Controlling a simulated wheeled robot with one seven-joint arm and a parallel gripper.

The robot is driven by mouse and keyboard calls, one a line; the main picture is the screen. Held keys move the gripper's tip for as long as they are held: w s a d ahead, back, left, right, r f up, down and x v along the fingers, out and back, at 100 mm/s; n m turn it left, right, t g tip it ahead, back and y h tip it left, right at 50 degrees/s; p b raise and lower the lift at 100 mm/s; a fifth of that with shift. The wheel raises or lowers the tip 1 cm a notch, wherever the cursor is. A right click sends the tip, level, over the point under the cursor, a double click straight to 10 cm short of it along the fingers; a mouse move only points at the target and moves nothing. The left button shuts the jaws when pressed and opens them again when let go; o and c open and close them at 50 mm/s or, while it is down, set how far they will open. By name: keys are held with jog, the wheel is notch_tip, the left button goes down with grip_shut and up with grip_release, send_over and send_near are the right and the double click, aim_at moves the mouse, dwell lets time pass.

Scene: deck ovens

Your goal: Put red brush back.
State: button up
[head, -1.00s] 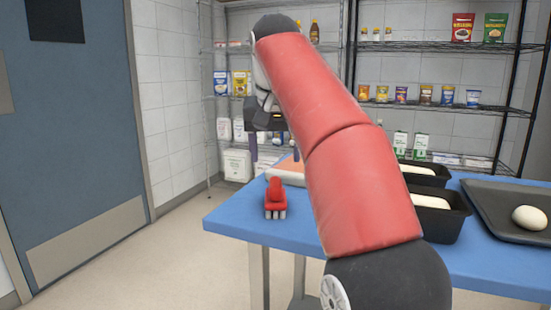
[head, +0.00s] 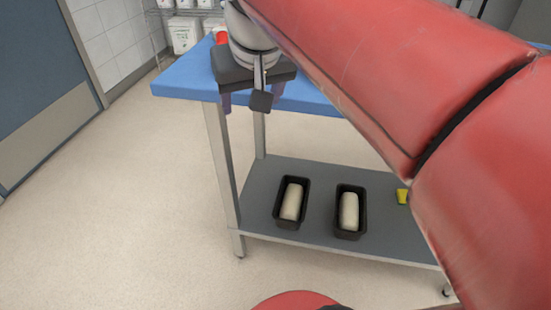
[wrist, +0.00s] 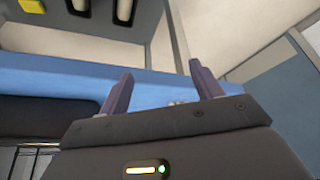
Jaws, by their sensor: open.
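The red brush (head: 221,36) shows only as a small red patch on the blue table (head: 183,83), at its far left part in the head view. My wrist hides the rest of it. My gripper (head: 252,105) is open, at the table's front edge, nearer to me than the brush. In the wrist view my gripper's two fingers (wrist: 161,75) are spread with nothing held between them. They point past the blue table edge (wrist: 75,78). Small pale bits show low between the fingers; I cannot tell what they are.
A grey lower shelf (head: 290,170) under the table holds two black loaf pans (head: 278,212) (head: 338,233) with dough and a yellow object (head: 402,196). White containers (head: 184,35) stand on a rack behind. The floor at left is clear.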

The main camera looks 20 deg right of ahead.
jog(key=s+f, duration=1)
jog(key=f, duration=0.5)
jog(key=shift+s+d+f+n+y, duration=0.2)
jog(key=shift+s+f+n+y, duration=0.1)
jog(key=shift+s+f, duration=0.1)
